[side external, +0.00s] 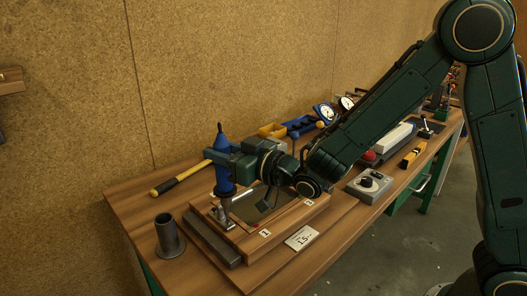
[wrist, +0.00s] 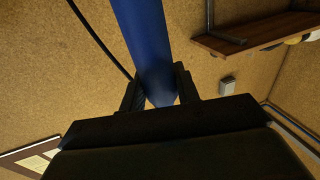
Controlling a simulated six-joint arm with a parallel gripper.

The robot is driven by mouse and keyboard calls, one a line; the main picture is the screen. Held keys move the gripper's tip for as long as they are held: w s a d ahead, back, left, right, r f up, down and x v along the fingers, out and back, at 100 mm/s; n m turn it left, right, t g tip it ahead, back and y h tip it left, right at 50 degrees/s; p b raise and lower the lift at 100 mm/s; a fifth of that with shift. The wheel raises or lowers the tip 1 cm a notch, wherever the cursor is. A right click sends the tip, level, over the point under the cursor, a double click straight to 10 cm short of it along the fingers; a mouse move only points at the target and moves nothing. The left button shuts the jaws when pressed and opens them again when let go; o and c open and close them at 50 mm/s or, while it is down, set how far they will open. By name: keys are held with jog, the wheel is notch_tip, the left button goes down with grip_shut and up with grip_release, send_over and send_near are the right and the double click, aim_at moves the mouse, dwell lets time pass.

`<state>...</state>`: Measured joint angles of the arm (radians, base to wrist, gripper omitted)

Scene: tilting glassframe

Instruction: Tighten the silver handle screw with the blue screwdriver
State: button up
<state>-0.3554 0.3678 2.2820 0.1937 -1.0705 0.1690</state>
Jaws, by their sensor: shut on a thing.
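The blue screwdriver (side external: 222,178) stands about upright in the side external view, tip down, over the left end of the wooden glass frame (side external: 267,247). My gripper (side external: 227,165) is shut on the screwdriver's blue handle from the right. The handle also shows between my gripper's fingers (wrist: 160,92) in the wrist view. Silver metal parts (side external: 222,215) show at the screwdriver's lower end. The silver handle screw cannot be made out separately, and I cannot tell whether the tip is seated in it. A mirror-like glass pane (side external: 257,203) lies in the frame.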

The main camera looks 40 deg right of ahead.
jog(key=shift+f, duration=0.65)
dwell(2.8)
